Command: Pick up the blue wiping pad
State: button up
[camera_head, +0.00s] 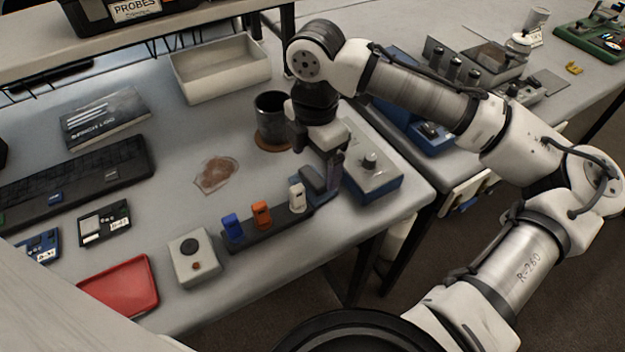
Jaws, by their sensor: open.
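A small dark blue-grey block with a bluish lower part (322,195), which looks like the wiping pad, sits at the right end of the dark rack near the table's front edge. My gripper (318,168) points down just above and around it. Its dark fingers are apart, one on the left and one on the right. I cannot tell whether the fingers touch the block, and they partly hide it.
The rack (268,232) holds blue, orange and white pieces. A blue-based box with a knob (372,178) is close on the right. A dark mug (270,112) stands behind, near a brown stain (215,174). A button box (193,260) and red tray (122,287) lie left.

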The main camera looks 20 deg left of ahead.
aim_at(312, 176)
jog(key=f, duration=0.3)
jog(key=f+p, duration=0.1)
jog(key=f, duration=0.1)
jog(key=shift+w+a, duration=0.15)
jog(key=shift+a, duration=0.15)
jog(key=shift+r, duration=0.1)
jog(key=shift+c, duration=0.2)
jog(key=c, duration=1)
